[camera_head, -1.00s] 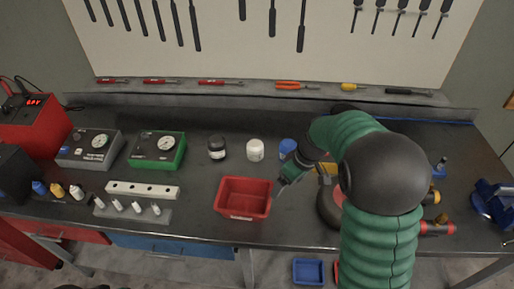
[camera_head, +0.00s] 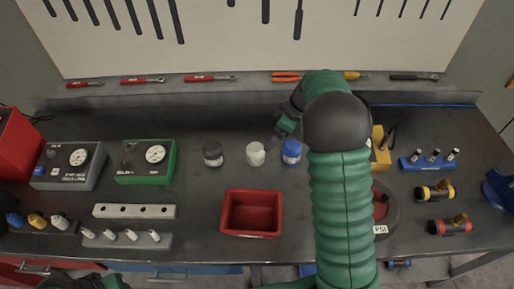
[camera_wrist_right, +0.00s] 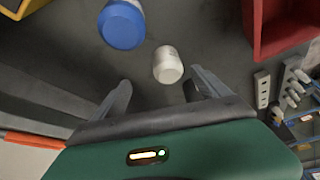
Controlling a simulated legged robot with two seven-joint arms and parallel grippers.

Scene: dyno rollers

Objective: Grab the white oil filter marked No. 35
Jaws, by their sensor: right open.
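The white oil filter (camera_head: 256,154) stands upright on the dark bench, between a black filter (camera_head: 213,154) and a blue filter (camera_head: 291,152). Its marking is too small to read. My right gripper (camera_head: 276,142) is just to its right and slightly behind, between the white and blue filters. In the right wrist view, the right gripper (camera_wrist_right: 160,80) is open and empty. The white filter (camera_wrist_right: 168,66) shows ahead, between the lines of the fingers; the blue filter (camera_wrist_right: 122,26) is beside it. My left gripper (camera_head: 72,282) is partly visible at the bottom left edge; its jaws are unclear.
A red bin (camera_head: 251,212) stands in front of the filters, and a green gauge box (camera_head: 146,162) is to their left. My right arm hides part of the bench. The bench behind the black filter is clear.

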